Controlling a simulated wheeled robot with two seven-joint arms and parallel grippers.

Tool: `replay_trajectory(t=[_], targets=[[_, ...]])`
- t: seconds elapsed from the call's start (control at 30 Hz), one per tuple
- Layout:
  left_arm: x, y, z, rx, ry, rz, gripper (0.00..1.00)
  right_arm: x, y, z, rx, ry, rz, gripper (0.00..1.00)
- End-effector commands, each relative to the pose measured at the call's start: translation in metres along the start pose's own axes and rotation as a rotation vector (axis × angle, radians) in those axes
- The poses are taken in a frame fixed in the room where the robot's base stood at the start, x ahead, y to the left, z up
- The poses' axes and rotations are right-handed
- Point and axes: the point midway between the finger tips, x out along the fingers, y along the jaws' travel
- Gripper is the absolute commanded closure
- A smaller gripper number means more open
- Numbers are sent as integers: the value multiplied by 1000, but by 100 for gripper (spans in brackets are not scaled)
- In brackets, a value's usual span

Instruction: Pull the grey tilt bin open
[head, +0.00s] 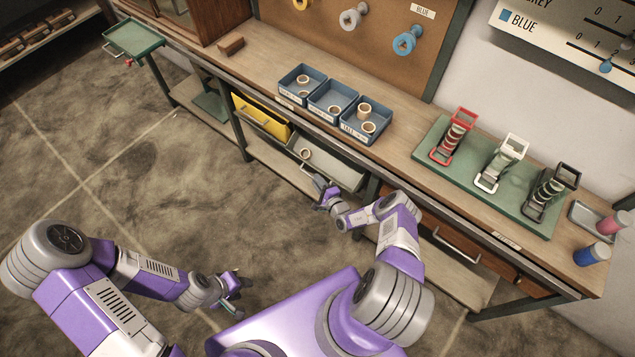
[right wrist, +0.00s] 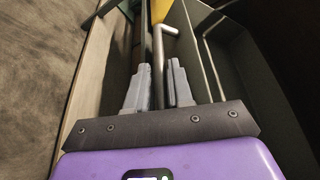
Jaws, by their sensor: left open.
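The grey tilt bin (head: 335,165) is under the workbench, right of the yellow bin. It stands tilted out, and part of its inside shows in the right wrist view (right wrist: 230,65). A tape roll (head: 305,153) shows at its left end. My right gripper (head: 322,192) is at the bin's front. In the right wrist view its fingers (right wrist: 160,88) stand close on both sides of the metal bar handle (right wrist: 158,55) and look shut on it. My left gripper (head: 231,285) is open and empty, low over the floor.
The yellow bin (head: 262,118) beside it looks shut. Blue trays (head: 330,98) with tape rolls stand on the workbench (head: 405,150) above. A green board (head: 480,190) holds three dispensers at the right. A green side tray (head: 134,38) stands far left. The floor (head: 130,180) in front is clear.

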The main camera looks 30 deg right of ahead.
Motion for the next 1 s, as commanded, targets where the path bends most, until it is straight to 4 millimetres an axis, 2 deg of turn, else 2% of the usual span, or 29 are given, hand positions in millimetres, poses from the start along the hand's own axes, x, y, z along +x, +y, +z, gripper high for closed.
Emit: replay_trajectory(t=[0.03, 0.1, 0.43, 0.8, 1.0], targets=[[0, 0, 0, 0, 0, 0, 57, -1, 0, -1, -1, 1, 1, 71], [0, 0, 0, 0, 0, 0, 57, 0, 0, -1, -1, 0, 0, 62], [-2, 1, 0, 0, 0, 0, 57, -4, -1, 1, -1, -3, -2, 62], [-22, 8, 1, 0, 0, 0, 57, -61, -2, 0, -1, -1, -2, 62], [-25, 9, 1, 0, 0, 0, 57, -76, -1, 0, -2, -2, -2, 62]])
